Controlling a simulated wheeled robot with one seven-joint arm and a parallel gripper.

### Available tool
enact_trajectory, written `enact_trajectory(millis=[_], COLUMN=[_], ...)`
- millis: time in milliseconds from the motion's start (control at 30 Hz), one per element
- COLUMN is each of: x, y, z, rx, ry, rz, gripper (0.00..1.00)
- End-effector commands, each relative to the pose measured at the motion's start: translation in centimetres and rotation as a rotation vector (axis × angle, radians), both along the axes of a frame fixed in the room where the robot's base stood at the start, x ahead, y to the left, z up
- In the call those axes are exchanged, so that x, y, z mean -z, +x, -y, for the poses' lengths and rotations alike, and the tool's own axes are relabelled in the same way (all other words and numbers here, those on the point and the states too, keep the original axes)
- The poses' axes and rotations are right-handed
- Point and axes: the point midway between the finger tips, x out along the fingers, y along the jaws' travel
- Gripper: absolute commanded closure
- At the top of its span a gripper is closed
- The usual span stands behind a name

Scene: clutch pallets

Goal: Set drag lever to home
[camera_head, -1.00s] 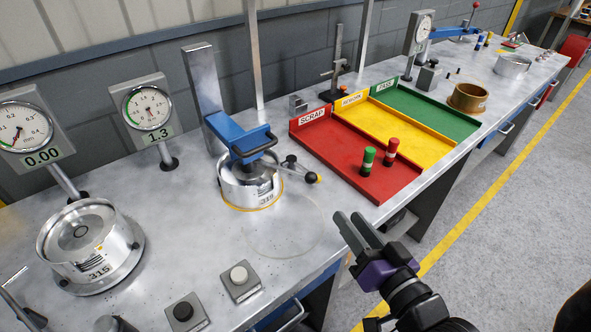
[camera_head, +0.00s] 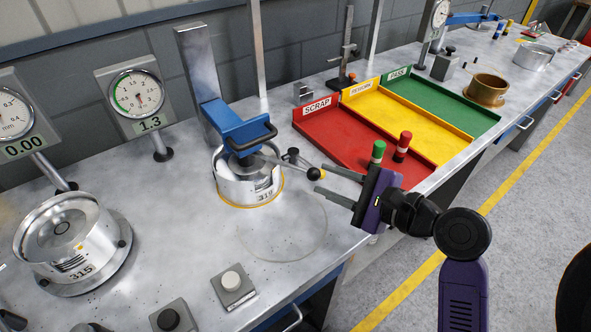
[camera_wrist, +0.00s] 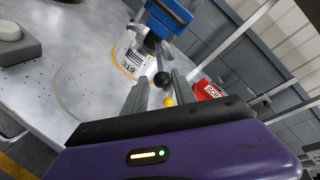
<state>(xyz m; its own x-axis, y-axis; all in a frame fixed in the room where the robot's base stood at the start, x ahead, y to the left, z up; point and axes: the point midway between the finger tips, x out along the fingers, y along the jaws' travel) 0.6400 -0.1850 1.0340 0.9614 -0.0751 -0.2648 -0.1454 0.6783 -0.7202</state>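The drag lever (camera_head: 302,163) sticks out to the right from the silver drum marked 319 (camera_head: 236,190). I cannot tell whether the fingers touch the knob. The blue arm (camera_head: 235,128) with a black handle sits over the drum.
Red (camera_head: 345,150), yellow and green trays lie behind my gripper, with a green and a red cylinder near the front of the red one. A second drum marked 315 (camera_head: 72,248) and two dials stand left. Button boxes (camera_head: 232,290) sit at the front edge.

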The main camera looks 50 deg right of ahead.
Motion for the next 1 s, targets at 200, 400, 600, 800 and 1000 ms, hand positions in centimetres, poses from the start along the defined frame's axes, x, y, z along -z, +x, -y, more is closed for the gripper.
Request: enact_trajectory(millis=[200, 400, 600, 800, 1000], x=[1.1, 2.0, 2.5, 2.7, 2.7], y=[4.1, 7.3, 9.1, 9.5, 9.5], z=[0.2, 0.6, 0.7, 0.8, 0.8], rx=[-0.003, -0.001, 0.0, 0.002, 0.002], ry=[-0.001, -0.002, -0.002, -0.004, -0.004], rz=[0.0, 0.0, -0.001, 0.0, 0.0], gripper=[0.67, 0.67, 0.67, 0.67, 0.75])
